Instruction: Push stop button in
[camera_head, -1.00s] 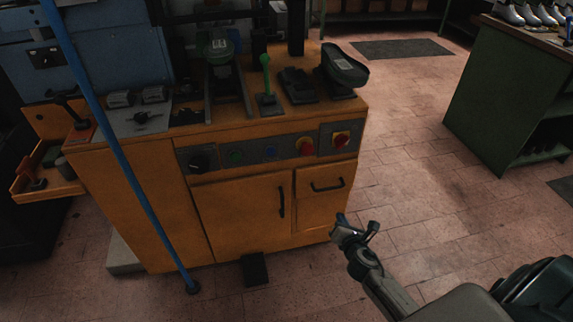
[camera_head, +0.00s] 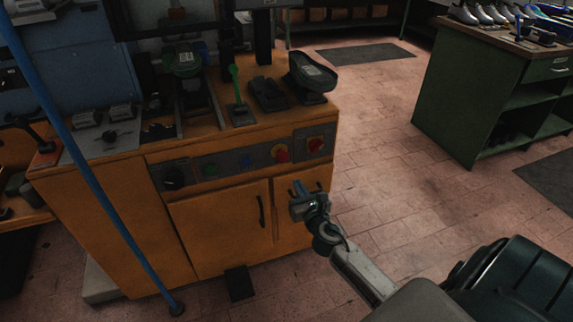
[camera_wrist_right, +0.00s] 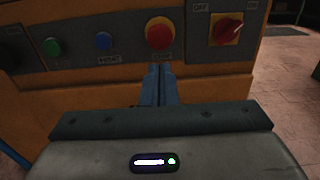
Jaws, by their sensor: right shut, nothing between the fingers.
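The stop button is a red mushroom button (camera_head: 282,154) on a yellow base, set in the grey control panel (camera_head: 225,164) on the front of the orange machine. In the right wrist view the stop button (camera_wrist_right: 159,35) is at the top centre, with a label partly visible beneath it. Contact with the button cannot be made out. My left gripper is not in view.
Right of the button is a red rotary switch (camera_head: 316,145) on a yellow plate. Left of it are a blue button (camera_wrist_right: 103,41), a green button (camera_wrist_right: 52,47) and a black knob (camera_head: 173,178). A blue pole (camera_head: 100,180) crosses the left side.

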